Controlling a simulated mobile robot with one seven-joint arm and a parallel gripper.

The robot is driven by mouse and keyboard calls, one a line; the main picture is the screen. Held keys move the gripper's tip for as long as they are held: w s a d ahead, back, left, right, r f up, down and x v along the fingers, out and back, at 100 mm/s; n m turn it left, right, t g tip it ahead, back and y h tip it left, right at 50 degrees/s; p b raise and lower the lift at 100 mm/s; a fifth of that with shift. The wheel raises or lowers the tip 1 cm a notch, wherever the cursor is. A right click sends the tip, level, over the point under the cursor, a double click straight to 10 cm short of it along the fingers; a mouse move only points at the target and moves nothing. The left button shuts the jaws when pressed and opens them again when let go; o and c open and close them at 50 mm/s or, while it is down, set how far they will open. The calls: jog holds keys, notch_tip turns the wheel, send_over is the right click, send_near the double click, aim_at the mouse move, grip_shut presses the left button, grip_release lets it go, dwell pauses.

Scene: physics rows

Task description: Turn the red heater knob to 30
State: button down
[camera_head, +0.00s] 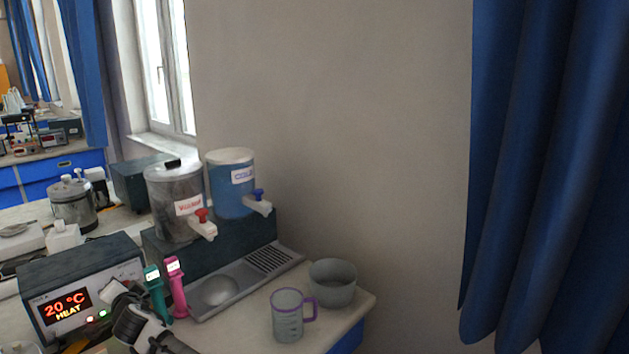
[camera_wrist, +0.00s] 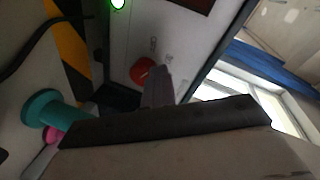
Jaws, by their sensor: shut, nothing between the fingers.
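The heater (camera_head: 85,268) is a dark box with a light front panel at the lower left of the head view. Its display (camera_head: 66,305) reads 20 °C HEAT. The red heater knob (camera_wrist: 143,71) shows on the panel in the wrist view, with small marks beside it; I cannot read its setting. In the head view I cannot make the knob out behind my arm. My gripper (camera_head: 119,288) is in front of the panel's right part. In the wrist view its shut fingers (camera_wrist: 157,84) overlap the knob's right edge; I cannot tell whether they touch it.
A teal-handled item (camera_head: 155,292) and a pink-handled item (camera_head: 176,288) stand close right of my gripper. A metal sink tray (camera_head: 255,275), a grey bowl (camera_head: 332,284) and a purple-rimmed jug (camera_head: 289,316) lie further right. Two dispensers (camera_head: 174,205) (camera_head: 230,182) stand behind.

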jog(key=shift+w+d, duration=0.15)
jog(key=shift+d, duration=0.05)
jog(key=shift+a+r, duration=0.1)
jog(key=shift+r, duration=0.05)
jog(key=f+p+v, duration=0.1)
jog(key=p+v, duration=0.1)
jog(key=v, duration=0.4)
jog(key=shift+d, duration=0.25)
jog(key=shift+w+r, duration=0.1)
